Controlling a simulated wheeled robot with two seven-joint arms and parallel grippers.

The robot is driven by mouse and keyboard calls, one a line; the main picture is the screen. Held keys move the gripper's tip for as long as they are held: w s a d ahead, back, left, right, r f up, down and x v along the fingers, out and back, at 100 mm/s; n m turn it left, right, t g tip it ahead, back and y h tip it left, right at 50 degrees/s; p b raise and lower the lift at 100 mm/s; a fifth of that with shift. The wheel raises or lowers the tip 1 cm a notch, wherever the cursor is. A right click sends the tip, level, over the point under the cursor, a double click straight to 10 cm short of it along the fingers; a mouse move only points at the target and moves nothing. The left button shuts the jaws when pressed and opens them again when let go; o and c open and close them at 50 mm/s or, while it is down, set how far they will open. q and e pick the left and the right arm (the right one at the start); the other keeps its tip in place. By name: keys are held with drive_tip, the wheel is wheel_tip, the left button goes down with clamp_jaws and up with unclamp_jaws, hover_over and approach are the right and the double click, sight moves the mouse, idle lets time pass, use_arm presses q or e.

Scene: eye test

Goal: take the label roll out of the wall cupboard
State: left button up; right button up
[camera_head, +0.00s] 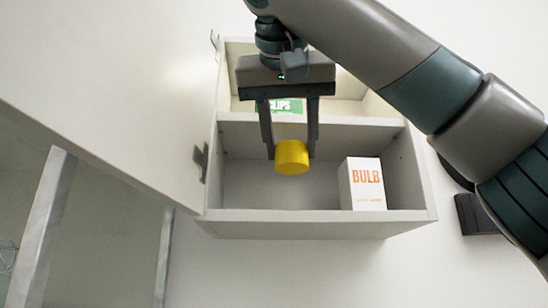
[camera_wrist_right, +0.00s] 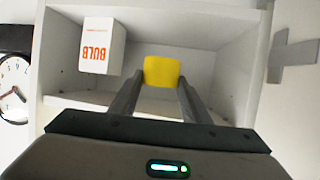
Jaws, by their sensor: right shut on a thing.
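The label roll, a short yellow cylinder (camera_head: 292,157), is between the fingertips of my right gripper (camera_head: 291,150), which is shut on it. In the head view it appears in front of the lower compartment of the open white wall cupboard (camera_head: 310,217), left of a white box. The roll also shows at the fingertips in the right wrist view (camera_wrist_right: 162,71), with the cupboard's inside behind it. I cannot tell whether it is fully clear of the cupboard's front. My left gripper is not in view.
A white box marked BULB (camera_head: 364,184) stands at the right of the lower compartment. A green box (camera_head: 287,105) is on the upper shelf, partly hidden by my gripper. The open door (camera_head: 120,110) fills the left side. A clock (camera_wrist_right: 14,88) shows in the wrist view.

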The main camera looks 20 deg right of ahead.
use_arm(q)
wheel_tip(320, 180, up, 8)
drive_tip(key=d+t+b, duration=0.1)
drive_tip(key=b, duration=0.2)
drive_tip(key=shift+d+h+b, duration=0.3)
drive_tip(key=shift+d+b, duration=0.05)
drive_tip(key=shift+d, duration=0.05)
use_arm(e)
drive_tip(key=s+d, duration=0.7)
drive_tip(key=s, duration=0.4)
drive_tip(key=shift+d, duration=0.15)
